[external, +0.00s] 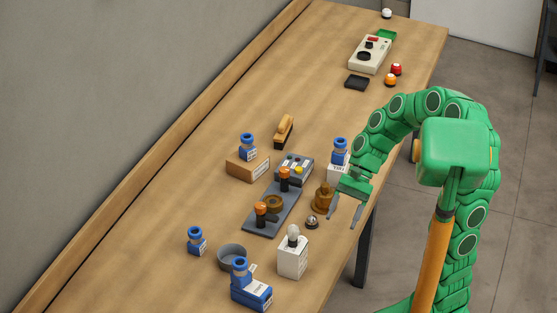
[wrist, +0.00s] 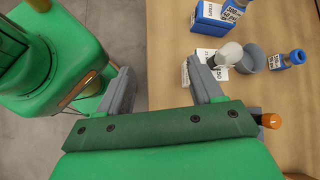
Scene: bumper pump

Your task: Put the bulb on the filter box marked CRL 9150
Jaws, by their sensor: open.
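The bulb (external: 293,234), pale with a dark base, stands upright on top of a white box (external: 293,260) near the table's front edge. In the wrist view the bulb (wrist: 230,51) is at upper right, over the white box (wrist: 203,76). The box's label is partly hidden; the end of it looks like "50", and I cannot read the whole marking. My gripper (external: 342,219) is open and empty, apart from the bulb, to its upper right over the table's right edge. In the wrist view my gripper (wrist: 159,70) has nothing between its fingers.
A grey cup (external: 232,254), a blue bottle (external: 196,242) and a blue box (external: 252,296) are near the white box. A grey rack (external: 280,207) with orange-topped parts, a brown jar (external: 322,198) and a small bell (external: 312,222) stand behind it.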

